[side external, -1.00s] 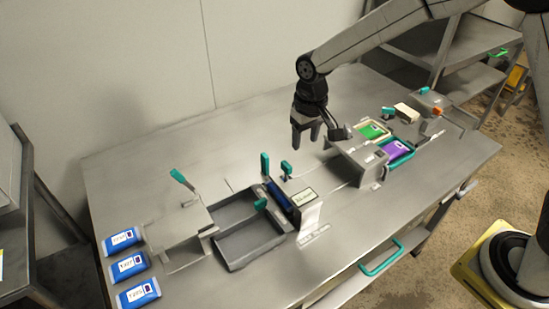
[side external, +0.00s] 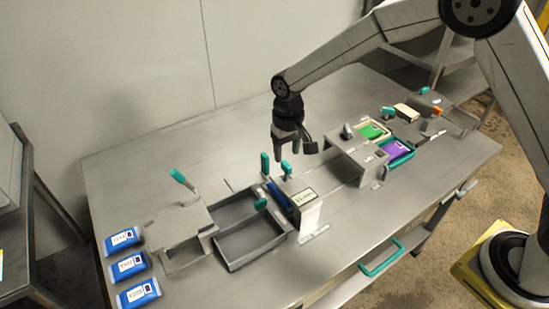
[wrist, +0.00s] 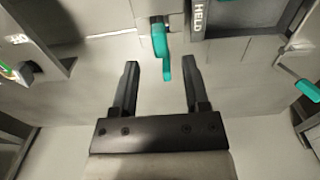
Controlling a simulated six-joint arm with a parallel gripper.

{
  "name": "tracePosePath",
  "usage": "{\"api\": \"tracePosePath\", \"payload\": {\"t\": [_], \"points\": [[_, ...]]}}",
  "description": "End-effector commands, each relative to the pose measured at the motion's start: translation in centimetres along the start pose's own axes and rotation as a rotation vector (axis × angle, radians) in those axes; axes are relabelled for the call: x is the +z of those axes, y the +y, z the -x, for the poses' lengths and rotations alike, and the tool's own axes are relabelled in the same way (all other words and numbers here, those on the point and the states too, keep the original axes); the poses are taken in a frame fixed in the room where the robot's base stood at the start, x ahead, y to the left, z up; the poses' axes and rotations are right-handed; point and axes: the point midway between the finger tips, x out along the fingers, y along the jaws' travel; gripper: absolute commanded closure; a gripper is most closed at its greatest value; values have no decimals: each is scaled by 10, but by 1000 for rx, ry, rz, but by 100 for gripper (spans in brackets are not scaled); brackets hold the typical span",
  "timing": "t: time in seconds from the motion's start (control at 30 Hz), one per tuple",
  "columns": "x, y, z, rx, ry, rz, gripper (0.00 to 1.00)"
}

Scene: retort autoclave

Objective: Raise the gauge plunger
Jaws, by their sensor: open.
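A gauge unit with a small white display (side external: 305,197) stands mid-table, with a blue piece (side external: 279,194) in its slot. A tall teal handle (side external: 265,163) and a shorter teal handle (side external: 286,168) stand upright at its back; I cannot tell which is the plunger. My gripper (side external: 286,149) is open and empty, above and just behind the shorter handle. In the wrist view a teal handle (wrist: 162,52) lies ahead, roughly midway between my spread fingertips (wrist: 160,64), apparently untouched.
Grey trays (side external: 248,243) and a housing with a teal lever (side external: 183,180) lie left of the gauge. Three blue pouches (side external: 130,265) sit at the left edge. A box-like housing (side external: 357,160) and green and purple trays (side external: 397,149) stand right. The back of the table is clear.

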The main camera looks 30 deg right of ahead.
Motion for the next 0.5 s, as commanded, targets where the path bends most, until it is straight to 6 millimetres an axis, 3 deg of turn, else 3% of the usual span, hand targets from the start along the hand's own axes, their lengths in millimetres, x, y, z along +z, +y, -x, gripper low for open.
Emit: {"api": "tracePosePath", "payload": {"t": [0.23,0.5], "points": [[0,0,-30,0,-2,0,41],[0,0,-43,0,0,0,41]]}}
